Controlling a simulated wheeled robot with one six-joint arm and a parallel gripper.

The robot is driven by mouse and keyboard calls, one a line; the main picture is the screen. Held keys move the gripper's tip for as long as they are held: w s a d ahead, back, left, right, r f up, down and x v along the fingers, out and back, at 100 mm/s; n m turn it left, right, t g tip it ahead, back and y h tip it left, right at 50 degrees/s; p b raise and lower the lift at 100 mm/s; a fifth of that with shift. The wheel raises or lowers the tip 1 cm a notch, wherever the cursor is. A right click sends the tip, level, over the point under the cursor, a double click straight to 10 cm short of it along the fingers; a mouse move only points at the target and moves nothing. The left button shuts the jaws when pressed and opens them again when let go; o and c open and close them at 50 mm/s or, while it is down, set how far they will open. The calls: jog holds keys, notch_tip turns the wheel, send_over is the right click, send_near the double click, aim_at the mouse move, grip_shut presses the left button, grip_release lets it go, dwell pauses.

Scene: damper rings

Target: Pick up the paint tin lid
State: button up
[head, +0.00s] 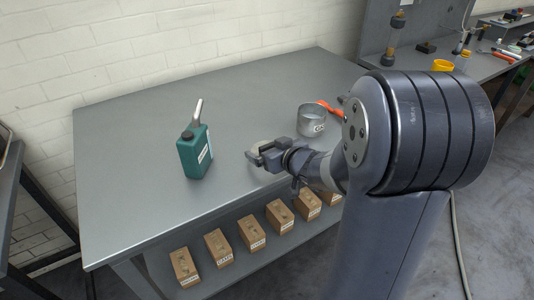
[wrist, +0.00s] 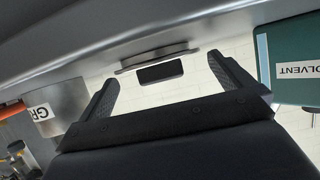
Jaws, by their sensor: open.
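The paint tin lid is a thin grey metal disc, seen nearly edge-on in the wrist view (wrist: 155,57), with a dark block on it. In the head view the lid (head: 253,158) shows as a pale shape at the fingertips, partly hidden by my gripper (head: 264,152). My gripper is low over the bench, lying nearly level and pointing left. In the wrist view my gripper (wrist: 162,72) is open, one finger to each side of the dark block. Gaps show between block and fingers; how deep the block lies between them is unclear.
A green solvent can (head: 195,152) with a spout stands left of my gripper. A grey metal tin (head: 311,120) stands behind it at right, beside an orange-handled tool (head: 328,108). The grey bench (head: 130,180) is clear at left. Several cardboard boxes sit on the shelf below.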

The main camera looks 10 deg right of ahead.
jog(key=shift+x, duration=1)
jog(key=shift+s, duration=0.1)
jog(key=c, duration=1)
jog(key=shift+o, duration=0.2)
